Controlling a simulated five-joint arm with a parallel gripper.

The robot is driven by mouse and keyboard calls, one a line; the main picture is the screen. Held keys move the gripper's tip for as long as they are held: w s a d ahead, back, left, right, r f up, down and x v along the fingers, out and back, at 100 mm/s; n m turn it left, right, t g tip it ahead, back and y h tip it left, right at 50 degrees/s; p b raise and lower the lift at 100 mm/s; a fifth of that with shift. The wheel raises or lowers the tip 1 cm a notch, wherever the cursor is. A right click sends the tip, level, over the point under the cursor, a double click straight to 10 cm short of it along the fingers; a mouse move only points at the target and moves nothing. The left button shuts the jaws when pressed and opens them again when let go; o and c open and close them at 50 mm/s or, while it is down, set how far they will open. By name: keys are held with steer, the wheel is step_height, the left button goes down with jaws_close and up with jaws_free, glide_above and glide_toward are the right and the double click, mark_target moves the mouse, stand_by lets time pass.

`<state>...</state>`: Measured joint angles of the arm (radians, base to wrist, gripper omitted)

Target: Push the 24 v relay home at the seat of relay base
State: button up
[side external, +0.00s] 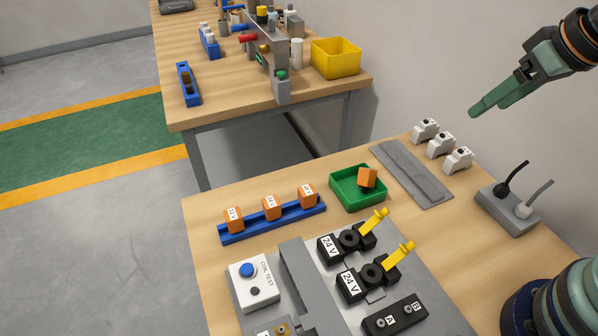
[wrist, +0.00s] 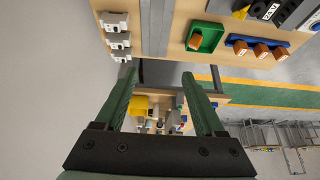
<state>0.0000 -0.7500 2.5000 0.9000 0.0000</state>
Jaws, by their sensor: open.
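Several orange blocks that look like relays are in view. Three labelled ones (side external: 271,208) stand in a row on a blue rail (side external: 290,222); their print is too small to read surely. One more orange block (side external: 367,177) sits tilted in a green tray (side external: 345,201). Two black relay bases marked 24 V, a rear one (side external: 329,248) and a front one (side external: 348,285), stand on a grey panel, each with a raised yellow lever. No orange block sits in either. My gripper (side external: 474,112) is raised at the upper right, well away from them. In the wrist view my gripper (wrist: 159,72) is open and empty.
A white COIL TEST box (side external: 252,283) with a blue button and a black A/B block (side external: 395,317) flank the bases. Grey strips (side external: 411,175), white modules (side external: 441,145) and a socket box (side external: 507,210) lie at the right. A second bench (side external: 200,110) stands behind.

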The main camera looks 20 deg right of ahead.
stand_by(0.4)
steer(key=n+g, duration=0.6)
steer(key=n, duration=1.2)
glide_above(271, 202)
steer(key=f, duration=1.6)
steer(key=shift+s+d+f, duration=0.2)
steer(key=shift+s+f, duration=0.05)
steer(key=shift+f, duration=0.15)
steer(key=shift+w+a+f, duration=0.1)
steer(key=shift+w+f, duration=0.05)
steer(key=shift+f, duration=1.25)
steer(key=shift+w+a+f, duration=0.1)
steer(key=shift+f, duration=1.3)
jaws_close()
